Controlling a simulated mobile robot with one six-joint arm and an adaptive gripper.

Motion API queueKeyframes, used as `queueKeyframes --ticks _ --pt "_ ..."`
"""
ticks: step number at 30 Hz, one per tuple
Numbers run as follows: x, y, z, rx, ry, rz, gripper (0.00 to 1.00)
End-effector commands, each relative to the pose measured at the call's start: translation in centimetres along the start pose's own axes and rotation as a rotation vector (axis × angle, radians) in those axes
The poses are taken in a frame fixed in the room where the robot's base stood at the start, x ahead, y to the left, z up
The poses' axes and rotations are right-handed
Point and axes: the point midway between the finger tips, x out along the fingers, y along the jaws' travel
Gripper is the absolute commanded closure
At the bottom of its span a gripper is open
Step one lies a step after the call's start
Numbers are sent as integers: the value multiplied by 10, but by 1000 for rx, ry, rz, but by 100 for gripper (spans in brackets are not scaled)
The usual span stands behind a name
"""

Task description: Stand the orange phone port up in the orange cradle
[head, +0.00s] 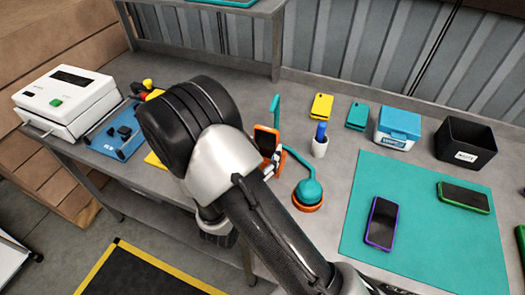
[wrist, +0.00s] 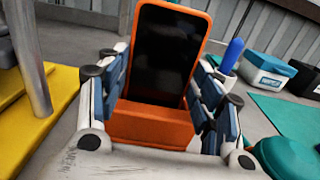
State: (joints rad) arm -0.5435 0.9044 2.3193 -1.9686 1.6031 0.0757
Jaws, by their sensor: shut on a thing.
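The orange phone (wrist: 168,50) stands upright, leaning slightly back, its dark screen facing the wrist camera. It also shows in the head view (head: 266,139), just beyond my arm. The orange cradle (wrist: 150,126) is in front of the phone's lower end, low between my fingers. The phone's bottom edge is hidden behind the cradle's front, so I cannot tell if it is fully seated. My gripper (wrist: 165,100) is shut on the phone, with one finger at each side. In the head view my arm hides much of the gripper and cradle.
A teal lamp (head: 308,190) on an orange base stands close at the right. A white cup with a blue marker (head: 320,143) is behind it. A teal mat (head: 420,235) holds other phones. A metal post (wrist: 28,60) and a yellow block (wrist: 50,110) are at the wrist view's left.

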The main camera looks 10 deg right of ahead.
Motion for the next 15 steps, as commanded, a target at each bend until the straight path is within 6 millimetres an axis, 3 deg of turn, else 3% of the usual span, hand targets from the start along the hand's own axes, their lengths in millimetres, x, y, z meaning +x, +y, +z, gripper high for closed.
queueKeyframes --ticks 10,11,15 --pt "0 0 0 0 0 0 61" --pt "0 0 0 0 0 0 39" --pt "0 0 0 0 0 0 30"
